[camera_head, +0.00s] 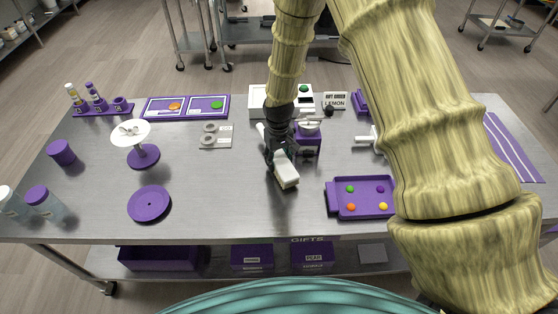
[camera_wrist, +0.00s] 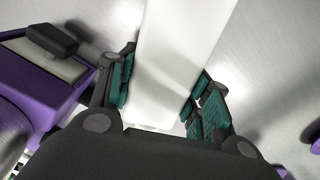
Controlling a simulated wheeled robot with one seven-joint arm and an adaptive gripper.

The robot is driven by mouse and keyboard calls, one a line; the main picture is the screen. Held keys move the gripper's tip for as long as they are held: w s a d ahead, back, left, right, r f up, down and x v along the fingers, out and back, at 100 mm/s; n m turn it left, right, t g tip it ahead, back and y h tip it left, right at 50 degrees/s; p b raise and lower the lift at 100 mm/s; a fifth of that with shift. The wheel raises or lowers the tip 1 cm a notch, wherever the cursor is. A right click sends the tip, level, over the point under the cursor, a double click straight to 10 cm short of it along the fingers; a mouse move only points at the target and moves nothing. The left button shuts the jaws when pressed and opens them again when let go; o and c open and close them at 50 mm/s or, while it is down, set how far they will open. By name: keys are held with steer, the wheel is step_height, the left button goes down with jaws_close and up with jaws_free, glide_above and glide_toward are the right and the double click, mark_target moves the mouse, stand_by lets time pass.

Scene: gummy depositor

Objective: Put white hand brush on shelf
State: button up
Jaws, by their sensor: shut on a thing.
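The white hand brush (camera_head: 287,177) is in my gripper (camera_head: 281,155), over the middle of the steel table. In the wrist view the white brush (camera_wrist: 180,55) runs up between the green-padded fingers of my gripper (camera_wrist: 165,95), which are shut on its sides. Whether the brush touches the table top I cannot tell. A lower shelf (camera_head: 215,262) runs under the table and holds purple bins. Part of it is hidden by my own body and arm.
A purple tray (camera_head: 334,209) with coloured gummies lies right of the brush. A purple device (camera_head: 312,139) stands just behind it. A purple disc (camera_head: 149,204) and a white-topped stand (camera_head: 143,155) are at left. The table between disc and brush is clear.

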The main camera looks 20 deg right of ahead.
steer(key=shift+f, duration=0.85)
steer(key=shift+f, duration=0.15)
steer(key=o, duration=1.2)
steer(key=shift+r, duration=0.25)
